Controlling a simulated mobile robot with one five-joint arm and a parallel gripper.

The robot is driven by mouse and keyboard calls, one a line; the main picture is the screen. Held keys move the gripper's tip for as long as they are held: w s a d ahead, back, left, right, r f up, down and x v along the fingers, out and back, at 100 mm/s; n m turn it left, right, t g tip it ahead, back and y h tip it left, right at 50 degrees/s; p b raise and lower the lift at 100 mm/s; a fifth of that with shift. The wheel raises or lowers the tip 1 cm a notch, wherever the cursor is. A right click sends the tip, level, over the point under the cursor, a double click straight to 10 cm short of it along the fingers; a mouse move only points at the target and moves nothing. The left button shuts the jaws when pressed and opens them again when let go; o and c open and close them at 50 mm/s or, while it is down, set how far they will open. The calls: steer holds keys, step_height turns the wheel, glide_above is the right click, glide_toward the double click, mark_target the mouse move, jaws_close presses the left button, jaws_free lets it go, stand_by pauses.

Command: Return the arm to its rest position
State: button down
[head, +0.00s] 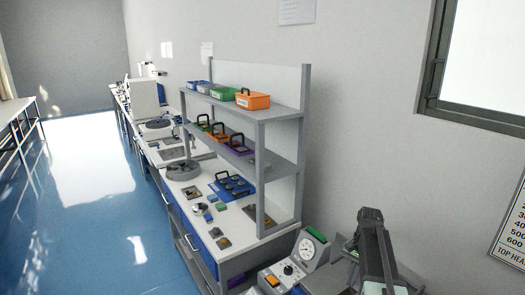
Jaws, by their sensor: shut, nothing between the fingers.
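My gripper (370,216) is at the lower right, at the upper end of a dark, narrow shape that rises from the bottom edge and looks like my arm. Its fingers are small and dark, shut with nothing between them. It is in front of the bare grey wall, to the right of a tester with a round dial (308,248). The lower part of the arm runs out of the frame. I cannot tell how far the gripper is from the bench equipment.
A long bench (237,264) with a grey two-tier shelf (281,112) runs along the wall. Orange, green and blue bins (253,100) stand on top; carry trays (237,144) sit below. A blue tray (232,186) and small samples lie on the bench. The blue floor (85,235) at left is clear.

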steer(key=s+a+n+t+h, duration=0.1)
steer(key=s+a+n, duration=0.3)
steer(key=a, duration=0.5)
steer(key=s+a+n, duration=0.5)
steer(key=a, duration=0.4)
steer(key=shift+s+f+t+h, duration=0.2)
steer(key=shift+f+t+h, duration=0.05)
steer(key=shift+t+h, duration=0.15)
stand_by(0.4)
